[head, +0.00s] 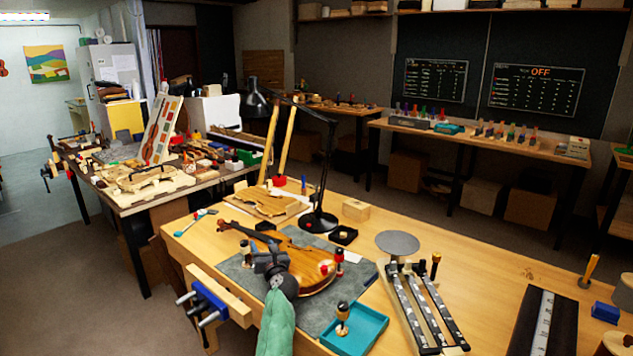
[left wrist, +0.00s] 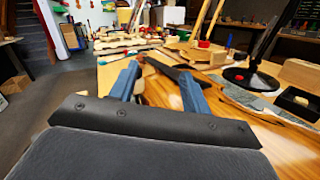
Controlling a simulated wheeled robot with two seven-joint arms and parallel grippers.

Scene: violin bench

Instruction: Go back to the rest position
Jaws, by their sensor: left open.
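A violin (head: 308,262) lies on a grey mat (head: 237,272) on the front workbench, its dark neck pointing to the back left. My left gripper (head: 265,250), at the end of a green arm, is over the violin's left side near the neck end and hides part of it. In the left wrist view, the two blue fingers (left wrist: 158,75) stand apart with nothing held between them. The violin's dark fingerboard (left wrist: 178,72) shows beyond and beside them. I cannot tell if the fingers touch the violin. My right gripper is not in view.
A black desk lamp (head: 320,220) stands behind the violin. A teal tray (head: 357,330) holds a small tool at the front. A clamp rack (head: 425,308) and a grey disc (head: 397,243) are to the right. A vise (head: 208,300) sits on the left bench edge. Bench between rack and black case (head: 545,322) is clear.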

